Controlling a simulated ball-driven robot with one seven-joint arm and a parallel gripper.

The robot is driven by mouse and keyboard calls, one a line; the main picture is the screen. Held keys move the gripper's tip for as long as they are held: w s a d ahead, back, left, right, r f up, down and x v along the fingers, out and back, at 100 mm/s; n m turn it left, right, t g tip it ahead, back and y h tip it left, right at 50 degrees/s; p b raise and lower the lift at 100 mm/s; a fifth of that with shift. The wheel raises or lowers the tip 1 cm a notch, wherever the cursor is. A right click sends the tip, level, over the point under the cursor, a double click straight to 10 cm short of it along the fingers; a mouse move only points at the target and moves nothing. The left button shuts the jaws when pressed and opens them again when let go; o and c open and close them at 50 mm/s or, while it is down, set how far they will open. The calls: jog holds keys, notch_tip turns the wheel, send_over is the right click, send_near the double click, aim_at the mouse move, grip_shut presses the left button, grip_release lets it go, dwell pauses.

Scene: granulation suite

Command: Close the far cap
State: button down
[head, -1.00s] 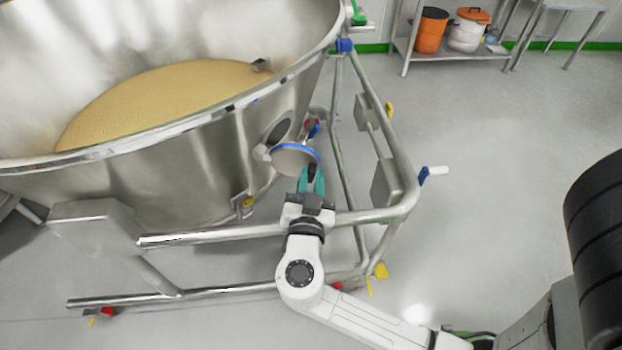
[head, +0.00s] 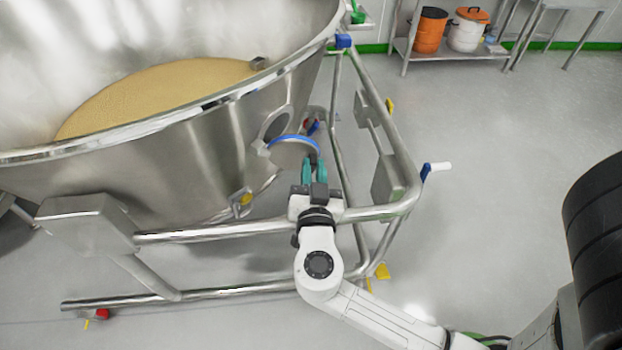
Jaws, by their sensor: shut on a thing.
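The cap (head: 292,152) is a round metal disc with a blue rim, standing out from the side of the large steel bowl (head: 190,165). Behind it, the round port (head: 275,124) in the bowl wall shows uncovered. My gripper (head: 314,164) has teal fingers, and they are shut on the near right edge of the cap. The fingertips are partly hidden against the cap.
The bowl holds yellow granules (head: 150,92). A tubular steel frame (head: 380,212) surrounds it, with a rail just under my wrist. A blue-and-white handle (head: 436,168) sticks out at right. A shelf with an orange bucket (head: 428,32) stands at the back. Floor at right is clear.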

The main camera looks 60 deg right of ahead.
dwell(0.3)
jog(key=c, duration=1)
grip_release()
jog(key=shift+c, duration=0.2)
jog(key=shift+s, duration=0.1)
jog(key=v, duration=1)
jog(key=shift+s+a+b, duration=0.25)
jog(key=shift+b, duration=0.15)
jog(key=shift+c, duration=0.4)
